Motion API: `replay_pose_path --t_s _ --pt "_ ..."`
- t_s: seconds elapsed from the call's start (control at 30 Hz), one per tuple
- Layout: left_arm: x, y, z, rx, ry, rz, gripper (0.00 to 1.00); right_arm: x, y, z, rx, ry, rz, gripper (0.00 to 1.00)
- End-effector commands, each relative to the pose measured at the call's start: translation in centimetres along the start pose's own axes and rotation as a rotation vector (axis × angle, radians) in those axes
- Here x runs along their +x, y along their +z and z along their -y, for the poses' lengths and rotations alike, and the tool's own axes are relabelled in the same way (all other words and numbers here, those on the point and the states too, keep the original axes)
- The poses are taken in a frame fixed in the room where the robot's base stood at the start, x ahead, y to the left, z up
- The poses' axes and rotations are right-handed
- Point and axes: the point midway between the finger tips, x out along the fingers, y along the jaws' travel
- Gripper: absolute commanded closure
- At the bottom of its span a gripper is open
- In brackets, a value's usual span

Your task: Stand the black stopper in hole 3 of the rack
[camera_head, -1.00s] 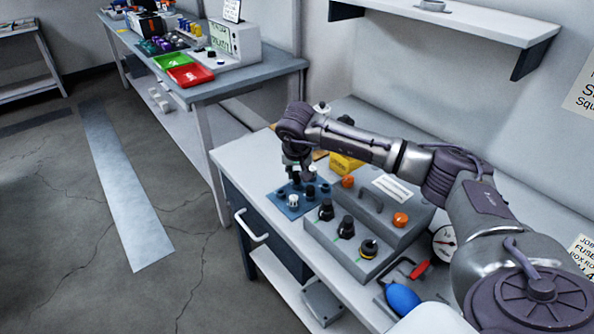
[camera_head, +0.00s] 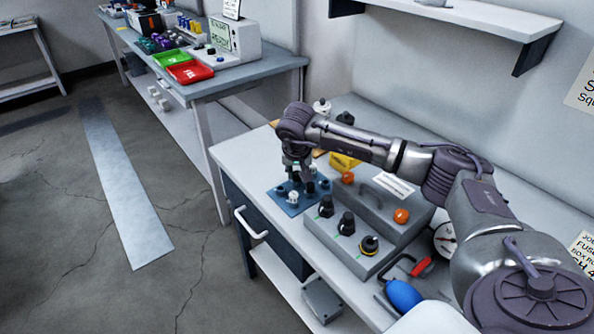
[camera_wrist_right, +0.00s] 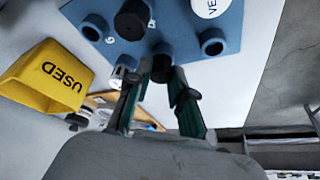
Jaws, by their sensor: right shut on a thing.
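The blue rack (camera_head: 291,210) lies on the white bench, and it fills the top of the right wrist view (camera_wrist_right: 178,22). My right gripper (camera_head: 300,182) points down over it, shut on a small black stopper (camera_wrist_right: 162,66) at the rack's edge. The fingers cover part of the stopper; I cannot tell whether its lower end is in a hole. Another black piece (camera_wrist_right: 132,20) and a white, lettered piece (camera_wrist_right: 208,6) stand in the rack. Some ring-shaped holders (camera_wrist_right: 213,42) look empty. I cannot read hole number 3. My left gripper is not in view.
A yellow box marked USED (camera_wrist_right: 45,76) stands close behind the rack. A grey panel with black knobs (camera_head: 330,240) is right of the rack. A blue bulb (camera_head: 403,295) and a red-handled tool (camera_head: 421,267) lie farther right. Bare bench (camera_head: 237,160) shows left of the rack.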

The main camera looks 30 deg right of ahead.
Motion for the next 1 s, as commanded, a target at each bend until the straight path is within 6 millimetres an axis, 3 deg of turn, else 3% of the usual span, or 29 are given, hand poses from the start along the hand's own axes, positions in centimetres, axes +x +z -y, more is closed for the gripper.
replay_pose_path --t_s 0.13,0.17,0.33,1.0 --pt "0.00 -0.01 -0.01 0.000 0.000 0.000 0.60 0.02 0.01 0.00 0.000 0.000 0.000 1.00" --pt "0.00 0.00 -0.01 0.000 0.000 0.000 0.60 0.02 0.01 0.00 0.000 0.000 0.000 0.77" --pt "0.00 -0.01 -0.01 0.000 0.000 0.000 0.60 0.01 0.01 0.00 0.000 0.000 0.000 0.49" --pt "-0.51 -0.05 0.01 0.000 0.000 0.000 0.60 -0.63 -0.27 0.00 0.000 0.000 0.000 0.49"
